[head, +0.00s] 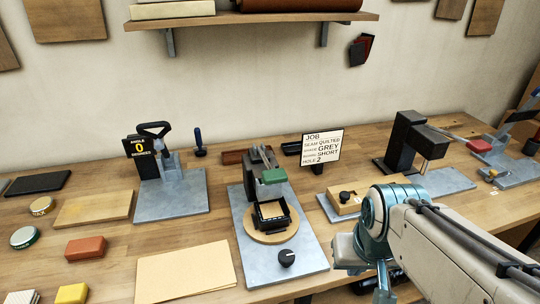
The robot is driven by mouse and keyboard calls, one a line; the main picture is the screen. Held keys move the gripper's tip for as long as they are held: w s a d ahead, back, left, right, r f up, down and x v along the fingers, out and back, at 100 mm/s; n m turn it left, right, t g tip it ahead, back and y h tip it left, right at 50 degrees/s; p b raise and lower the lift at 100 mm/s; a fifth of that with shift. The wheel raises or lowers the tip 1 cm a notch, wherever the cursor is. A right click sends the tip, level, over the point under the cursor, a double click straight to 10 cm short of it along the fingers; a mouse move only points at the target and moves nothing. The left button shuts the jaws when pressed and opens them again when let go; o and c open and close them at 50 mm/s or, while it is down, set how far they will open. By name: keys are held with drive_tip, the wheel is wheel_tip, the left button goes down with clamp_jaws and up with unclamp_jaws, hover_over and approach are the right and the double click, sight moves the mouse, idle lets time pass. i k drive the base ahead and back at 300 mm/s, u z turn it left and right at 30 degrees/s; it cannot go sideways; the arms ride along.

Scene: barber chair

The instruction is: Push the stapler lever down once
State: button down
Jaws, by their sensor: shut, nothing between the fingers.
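No device is labelled as a stapler. The left device has a black loop-shaped lever (153,128), which is raised above its grey base plate (172,203). The middle device has a green-ended lever (273,175), also up, over a round wooden plate (268,237) with a black frame on it. At the far right is a red-handled device (478,146). I cannot tell which of these is the stapler. My gripper (382,291) is low at the bottom edge, right of the middle device and apart from these levers. It is shut and empty, mostly hidden by my wrist.
A job sign (321,148) stands behind the middle device. A black machine (412,143) stands at the right. A tan sheet (185,272), a red block (86,248) and round tins lie at the left. A shelf (250,18) overhangs the back. My arm hides the lower right bench.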

sight(271, 177)
drive_tip(key=k, duration=1.35)
drive_tip(key=u, duration=0.5)
drive_tip(key=i, duration=0.5)
drive_tip(key=u, duration=0.55)
drive_tip(key=i, duration=1.2)
drive_tip(key=z, duration=0.9)
